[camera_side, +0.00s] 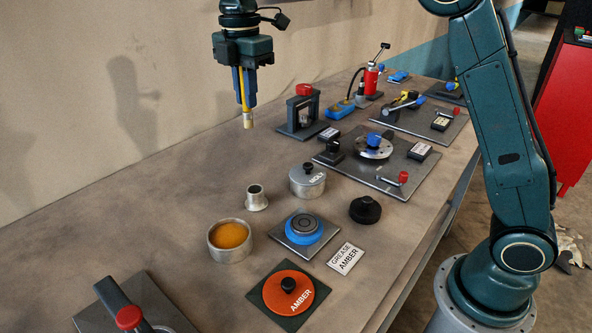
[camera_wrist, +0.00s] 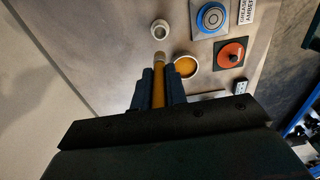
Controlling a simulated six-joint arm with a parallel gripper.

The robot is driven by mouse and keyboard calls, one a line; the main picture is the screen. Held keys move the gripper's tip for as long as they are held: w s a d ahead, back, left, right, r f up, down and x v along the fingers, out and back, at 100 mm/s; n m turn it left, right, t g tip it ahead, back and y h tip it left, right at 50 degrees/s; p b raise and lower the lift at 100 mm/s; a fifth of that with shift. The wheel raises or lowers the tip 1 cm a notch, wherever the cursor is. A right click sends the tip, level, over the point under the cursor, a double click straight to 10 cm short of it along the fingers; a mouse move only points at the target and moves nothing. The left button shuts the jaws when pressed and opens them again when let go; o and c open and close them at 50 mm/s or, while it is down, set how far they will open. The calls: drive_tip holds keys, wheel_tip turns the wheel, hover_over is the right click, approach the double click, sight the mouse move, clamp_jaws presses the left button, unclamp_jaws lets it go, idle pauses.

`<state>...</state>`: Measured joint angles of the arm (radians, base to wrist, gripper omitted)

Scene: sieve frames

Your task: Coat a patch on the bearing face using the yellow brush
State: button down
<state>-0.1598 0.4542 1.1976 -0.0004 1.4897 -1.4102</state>
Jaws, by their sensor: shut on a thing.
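My gripper (camera_side: 246,101) is shut on the yellow brush (camera_side: 247,116), which hangs tip down well above the table. In the wrist view the brush (camera_wrist: 159,92) lies between the blue fingers (camera_wrist: 159,86). The bearing (camera_side: 305,224) is a grey ringed disc in a blue housing on a square plate; it also shows in the wrist view (camera_wrist: 212,18). An open metal pot (camera_side: 229,253) of amber grease stands left of the bearing. A card (camera_side: 346,259) reading "GREASE AMBER" lies right of it. An orange lid (camera_side: 289,292) marked "AMBER" lies on a dark plate in front.
A small metal collar (camera_side: 256,198), a lidded metal pot (camera_side: 307,181) and a black knobbed lid (camera_side: 365,209) stand around the bearing. Fixture plates (camera_side: 410,176) with clamps and a red bottle (camera_side: 371,79) are farther back. The table's left side is mostly clear.

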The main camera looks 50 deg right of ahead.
drive_tip(key=shift+a+f, duration=0.1)
idle(0.3)
drive_tip(key=s+a+f, duration=0.2)
drive_tip(key=a+f, duration=0.3)
drive_tip(key=a, duration=0.1)
drive_tip(key=s+a+f, duration=0.3)
drive_tip(key=a+f, duration=0.2)
drive_tip(key=a, duration=0.1)
drive_tip(key=shift+s+a+f, duration=0.15)
drive_tip(key=shift+s, duration=0.1)
drive_tip(key=shift+f, duration=0.1)
drive_tip(key=shift+f, duration=2.85)
drive_tip(key=shift+f, duration=0.65)
idle(0.4)
wheel_tip(320, 180, up, 7)
idle(1.2)
idle(0.6)
